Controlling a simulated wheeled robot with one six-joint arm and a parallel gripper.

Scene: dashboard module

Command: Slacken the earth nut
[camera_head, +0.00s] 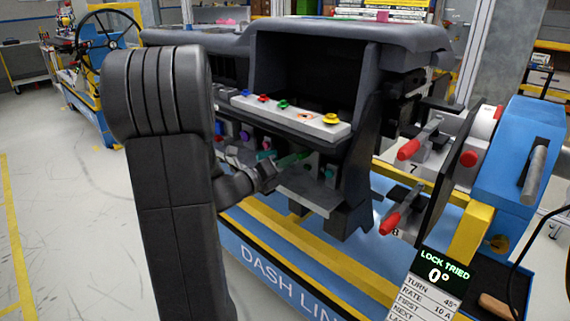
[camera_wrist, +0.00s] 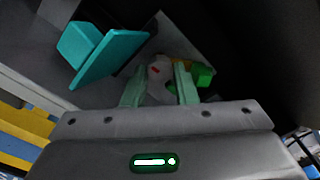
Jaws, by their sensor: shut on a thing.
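My gripper (camera_wrist: 160,88) has its two pale green fingers on either side of a small rounded grey-white piece with a red mark (camera_wrist: 157,70). I take this piece to be the earth nut; no label on it can be read. The fingers are shut on it, and their contact is partly hidden. In the head view my gripper (camera_head: 264,174) reaches under the dashboard module (camera_head: 335,130), and the nut cannot be made out there. A green block (camera_wrist: 203,76) sits just right of the fingers in the wrist view.
A teal plate-shaped part (camera_wrist: 95,52) stands close to the left of the fingers. A black display (camera_head: 440,270) reads "LOCK TRIED" and 0°, above a card with "TURN 45°". Red-handled clamps (camera_head: 409,149) stand to the right. A grey shelf (camera_head: 310,190) lies below the gripper.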

